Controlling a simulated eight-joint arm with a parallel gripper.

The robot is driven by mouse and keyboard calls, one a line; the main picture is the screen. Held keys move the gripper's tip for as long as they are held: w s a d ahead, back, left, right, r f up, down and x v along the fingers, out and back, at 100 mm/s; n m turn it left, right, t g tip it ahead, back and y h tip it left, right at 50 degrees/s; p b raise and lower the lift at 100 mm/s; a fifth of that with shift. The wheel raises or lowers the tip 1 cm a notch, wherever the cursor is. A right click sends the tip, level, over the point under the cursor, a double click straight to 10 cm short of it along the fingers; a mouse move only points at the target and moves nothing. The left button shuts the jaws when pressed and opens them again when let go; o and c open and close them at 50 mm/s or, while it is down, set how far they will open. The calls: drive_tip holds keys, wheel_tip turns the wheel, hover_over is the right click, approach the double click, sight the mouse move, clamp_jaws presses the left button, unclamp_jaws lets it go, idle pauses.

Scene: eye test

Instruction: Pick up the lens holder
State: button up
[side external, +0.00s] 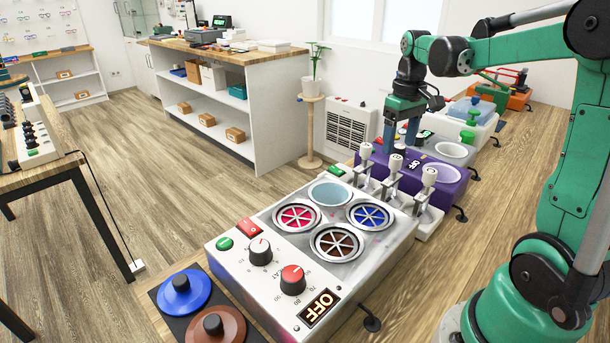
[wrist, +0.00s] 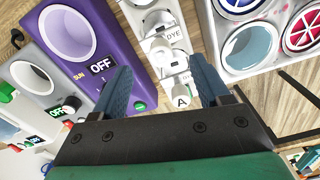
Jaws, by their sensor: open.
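Several white upright pieces with grey tops stand in a row on a white rack (side external: 431,226); they look like the lens holders. In the side view, one stands at the front (side external: 426,186), one in the middle (side external: 394,170) and one at the back (side external: 365,157). In the wrist view, a white knob marked A (wrist: 181,94) lies between my fingers, with another white piece (wrist: 160,46) beyond. My gripper (side external: 401,138) is open and empty, above the back part of the rack beside the purple machine; its blue fingers also show in the wrist view (wrist: 161,66).
A purple machine (side external: 452,190) reading OFF stands right behind the rack. A white dye machine (side external: 232,272) with coloured round wells stands in front, also reading OFF. Blue (side external: 196,296) and brown (side external: 229,325) lids lie at the front left. A white machine (side external: 472,130) stands farther back.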

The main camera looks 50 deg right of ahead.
sight(396, 157)
drive_tip(key=shift+f, duration=2.3)
clamp_jaws()
